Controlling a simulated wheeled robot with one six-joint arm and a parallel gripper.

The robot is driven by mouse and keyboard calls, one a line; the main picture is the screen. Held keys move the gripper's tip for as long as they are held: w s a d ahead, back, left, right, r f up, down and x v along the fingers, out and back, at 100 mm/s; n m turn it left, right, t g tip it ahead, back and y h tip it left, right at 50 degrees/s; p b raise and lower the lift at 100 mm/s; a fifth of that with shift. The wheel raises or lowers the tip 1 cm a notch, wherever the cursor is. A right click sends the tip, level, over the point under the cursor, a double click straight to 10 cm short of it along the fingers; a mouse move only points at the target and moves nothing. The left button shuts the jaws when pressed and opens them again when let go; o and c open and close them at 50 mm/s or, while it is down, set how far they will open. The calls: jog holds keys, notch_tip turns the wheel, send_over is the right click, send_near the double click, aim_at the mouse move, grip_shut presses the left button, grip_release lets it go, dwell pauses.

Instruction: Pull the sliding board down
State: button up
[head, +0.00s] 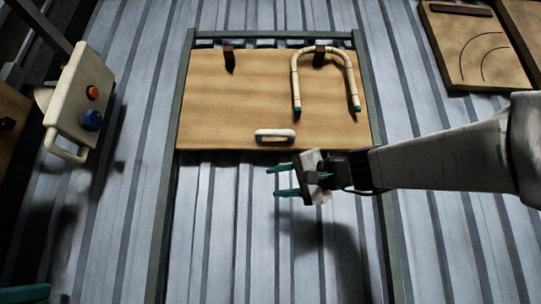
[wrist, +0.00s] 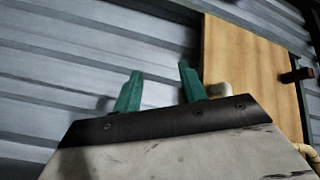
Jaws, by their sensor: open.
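The sliding board (head: 225,105) is a wooden panel in a dark green frame on the wall, at the frame's upper part. A white handle (head: 275,135) is fixed near its lower edge; in the wrist view the handle (wrist: 218,90) shows partly, just beyond the right finger. The board (wrist: 240,62) fills the right of that view. My gripper (head: 280,181) is below the board's lower edge, its green fingers apart and pointing left, with nothing between them. It shows in the wrist view (wrist: 158,88) too, open and apart from the handle.
Another wooden panel (head: 470,60) is at the upper right. The corrugated wall (head: 240,240) below the board is clear.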

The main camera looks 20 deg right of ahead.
aim_at(277, 134)
jog(key=d+r+t, duration=0.1)
jog(key=r, duration=0.3)
jog(key=w+d+r+m+t+y, duration=0.1)
jog(key=d+r, duration=0.1)
jog(key=r, duration=0.3)
jog(key=w+d+r+t, duration=0.1)
jog(key=r+t, duration=0.1)
jog(key=r, duration=0.2)
jog(key=shift+w+d+r+m+y, duration=0.15)
jog(key=shift+w+d+m+y, duration=0.1)
jog(key=shift+m+y, duration=0.15)
jog(key=x, duration=0.7)
grip_shut()
